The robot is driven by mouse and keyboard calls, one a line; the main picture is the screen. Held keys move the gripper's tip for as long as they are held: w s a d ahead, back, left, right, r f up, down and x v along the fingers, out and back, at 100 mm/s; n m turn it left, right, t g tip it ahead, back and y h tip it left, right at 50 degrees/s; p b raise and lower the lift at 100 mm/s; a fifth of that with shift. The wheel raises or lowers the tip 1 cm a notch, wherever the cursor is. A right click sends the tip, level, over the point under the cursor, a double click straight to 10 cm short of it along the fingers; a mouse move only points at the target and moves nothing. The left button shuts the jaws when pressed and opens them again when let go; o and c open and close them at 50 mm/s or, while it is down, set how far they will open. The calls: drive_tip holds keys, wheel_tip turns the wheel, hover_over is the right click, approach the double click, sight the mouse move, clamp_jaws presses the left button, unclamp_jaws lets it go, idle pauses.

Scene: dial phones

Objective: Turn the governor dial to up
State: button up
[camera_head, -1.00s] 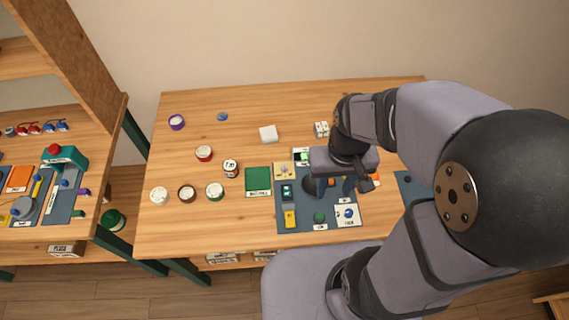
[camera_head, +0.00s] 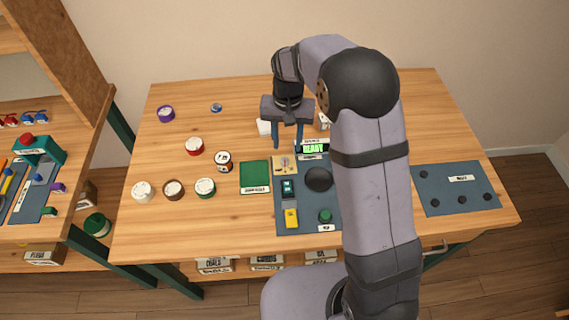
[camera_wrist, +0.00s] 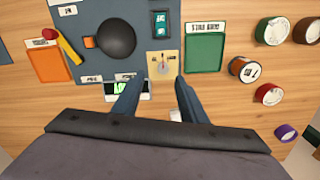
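The blue-grey panel (camera_head: 303,220) carries a beige plate (camera_head: 284,163) with a small pale dial or lever at its back left; the plate also shows in the wrist view (camera_wrist: 163,68). A big black round knob (camera_head: 318,179) stands right of the plate, and it also shows in the wrist view (camera_wrist: 116,38). I cannot read which one is labelled governor. My gripper (camera_head: 288,143) is open and empty, pointing down near the plate's back edge. Its two fingers are spread in the wrist view (camera_wrist: 160,88), with the plate just beyond them. No contact shows.
A lit green display (camera_head: 313,148) stands close right of my fingers. The panel also has a teal switch (camera_head: 288,188), a yellow part (camera_head: 291,217) and a green button (camera_head: 325,215). A green mat (camera_head: 255,176) and several jars lie left. My arm hides the panel's right side.

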sight(285, 159)
drive_tip(key=shift+w+a+f, duration=0.4)
drive_tip(key=shift+w+f, duration=0.1)
drive_tip(key=shift+f, duration=0.1)
drive_tip(key=shift+f+p, duration=0.95)
drive_tip(key=shift+f, duration=2.7)
clamp_jaws()
